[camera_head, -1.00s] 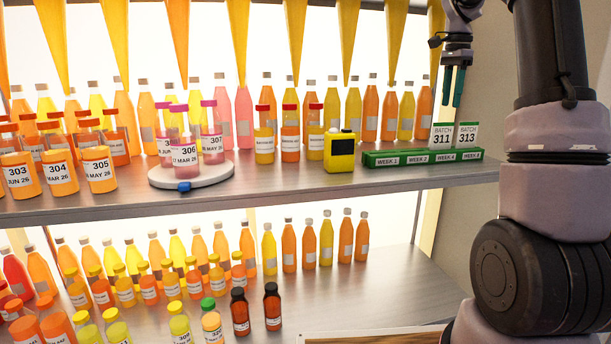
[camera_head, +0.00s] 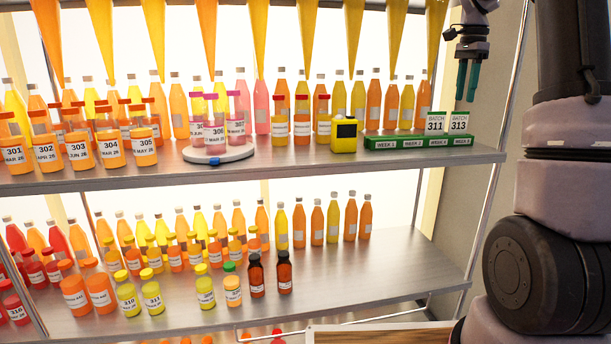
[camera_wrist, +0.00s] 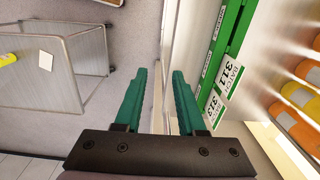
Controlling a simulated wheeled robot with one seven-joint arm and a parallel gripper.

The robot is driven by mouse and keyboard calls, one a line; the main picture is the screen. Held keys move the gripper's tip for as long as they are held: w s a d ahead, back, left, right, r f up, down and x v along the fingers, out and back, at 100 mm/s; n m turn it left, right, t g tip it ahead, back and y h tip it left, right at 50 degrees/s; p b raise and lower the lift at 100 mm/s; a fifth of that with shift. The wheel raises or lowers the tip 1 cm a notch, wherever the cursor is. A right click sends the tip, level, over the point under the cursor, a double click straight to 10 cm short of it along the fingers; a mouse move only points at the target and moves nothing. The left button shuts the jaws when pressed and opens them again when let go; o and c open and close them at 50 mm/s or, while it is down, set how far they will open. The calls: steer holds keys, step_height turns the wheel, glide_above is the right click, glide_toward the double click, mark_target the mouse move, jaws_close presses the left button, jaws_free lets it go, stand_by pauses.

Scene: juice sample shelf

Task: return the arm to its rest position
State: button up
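My gripper (camera_head: 467,80) is at the upper right of the head view, above and beside the right end of the green week rack (camera_head: 384,143). Its two teal fingers stand apart with nothing between them. The wrist view also shows the empty gripper (camera_wrist: 159,74), with the rack (camera_wrist: 232,40) to its right. Two white cards stand in the rack, BATCH 311 (camera_head: 435,123) and BATCH 313 (camera_head: 459,123). My gripper appears clear of both.
The upper shelf (camera_head: 300,161) holds juice bottles, a round white stand (camera_head: 205,156) and a yellow device (camera_head: 344,136). The lower shelf (camera_head: 390,270) holds more bottles, with bare space at its right. A metal cart (camera_wrist: 60,75) stands left in the wrist view.

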steer(key=s+a+r+n+t+y, duration=0.1)
steer(key=s+a+r+n+t, duration=0.2)
steer(key=s+a+n, duration=0.6)
steer(key=s+a+f+n+t, duration=0.1)
steer(key=s+a, duration=0.3)
steer(key=s, duration=0.5)
steer(key=s+a+f+n+t+y, duration=0.1)
steer(key=s+a+f+t, duration=0.2)
steer(key=s, duration=0.6)
steer(key=shift+a+f, duration=0.8)
steer(key=shift+a, duration=0.2)
